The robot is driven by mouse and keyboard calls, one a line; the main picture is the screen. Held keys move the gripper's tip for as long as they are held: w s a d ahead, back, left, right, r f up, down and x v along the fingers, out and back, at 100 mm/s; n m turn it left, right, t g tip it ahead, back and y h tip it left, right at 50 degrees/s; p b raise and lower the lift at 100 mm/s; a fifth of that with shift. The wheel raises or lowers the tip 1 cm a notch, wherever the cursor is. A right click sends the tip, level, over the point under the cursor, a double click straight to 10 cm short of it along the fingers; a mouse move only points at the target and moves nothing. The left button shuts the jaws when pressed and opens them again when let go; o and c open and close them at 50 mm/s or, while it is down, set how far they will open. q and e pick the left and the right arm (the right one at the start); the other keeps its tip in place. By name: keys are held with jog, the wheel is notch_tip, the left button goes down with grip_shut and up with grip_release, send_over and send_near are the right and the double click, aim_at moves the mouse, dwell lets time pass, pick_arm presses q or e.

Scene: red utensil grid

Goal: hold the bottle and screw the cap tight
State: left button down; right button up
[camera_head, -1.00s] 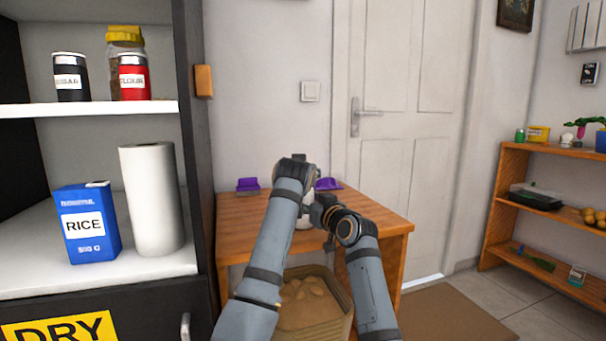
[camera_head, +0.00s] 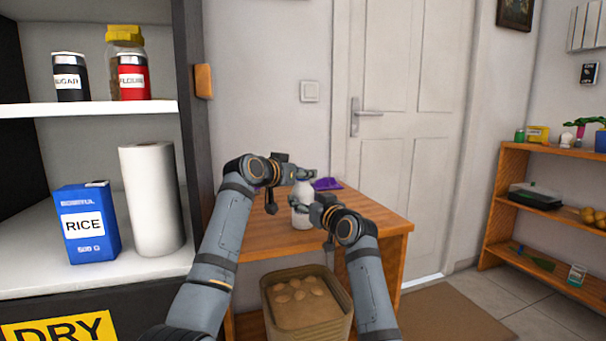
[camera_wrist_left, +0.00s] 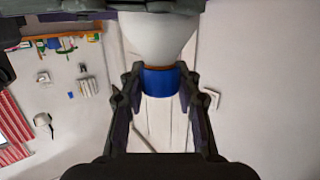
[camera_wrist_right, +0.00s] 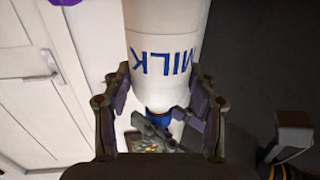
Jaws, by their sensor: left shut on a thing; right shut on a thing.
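A white milk bottle (camera_head: 302,217) is upright at the table, its MILK lettering upside down in the right wrist view (camera_wrist_right: 165,45). Whether its base touches the table is unclear. My right gripper (camera_head: 298,204) is shut around the bottle's body. The blue cap (camera_wrist_left: 160,81) is at the bottle's neck end, in line with it; an orange-brown line shows between cap and bottle. My left gripper (camera_wrist_left: 160,80) is shut on the cap from the side, its fingers also showing beside the cap (camera_wrist_right: 157,117) in the right wrist view. The cap is hardly visible in the head view.
The wooden table (camera_head: 365,225) has free room right of the bottle. A purple object (camera_head: 327,183) lies behind the bottle. The shelf unit (camera_head: 190,140) rises at the left, near my left arm.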

pick_arm(q)
jog(key=shift+a, duration=0.1)
jog(key=c, duration=0.9)
grip_release()
jog(key=shift+o, duration=0.6)
jog(key=shift+o, duration=0.7)
jog(key=shift+d+n+t+y, duration=0.25)
jog(key=shift+n+t+y, duration=0.25)
jog(key=shift+n+y, duration=0.25)
jog(key=shift+a+n+t+y, duration=0.2)
jog(key=shift+n+t+y, duration=0.3)
jog(key=shift+n+y, duration=0.4)
jog(key=shift+y, duration=0.35)
